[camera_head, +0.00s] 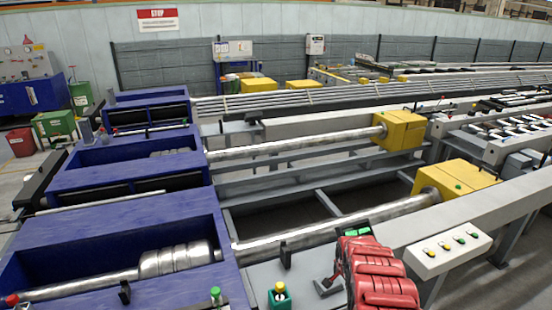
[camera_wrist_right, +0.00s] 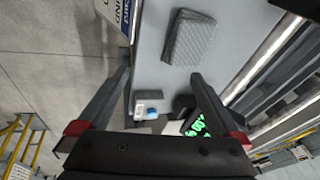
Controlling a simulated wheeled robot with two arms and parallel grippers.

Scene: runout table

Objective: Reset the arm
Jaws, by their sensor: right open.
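My right arm (camera_head: 375,272), red and bulky, reaches in at the bottom of the head view, right of the middle. My right gripper (camera_head: 327,284) is dark and small there, beside the arm at the machine's near edge. In the right wrist view the two dark fingers of the right gripper (camera_wrist_right: 160,76) stand wide apart with nothing between them. A grey surface shows beyond the fingertips, with a grey ribbed pad (camera_wrist_right: 190,38) lying on it. My left gripper is not in view.
Steel shafts (camera_head: 340,222) run between blue housings (camera_head: 120,245) and yellow blocks (camera_head: 458,184). A small box with a blue button (camera_wrist_right: 147,110) shows between the finger bases.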

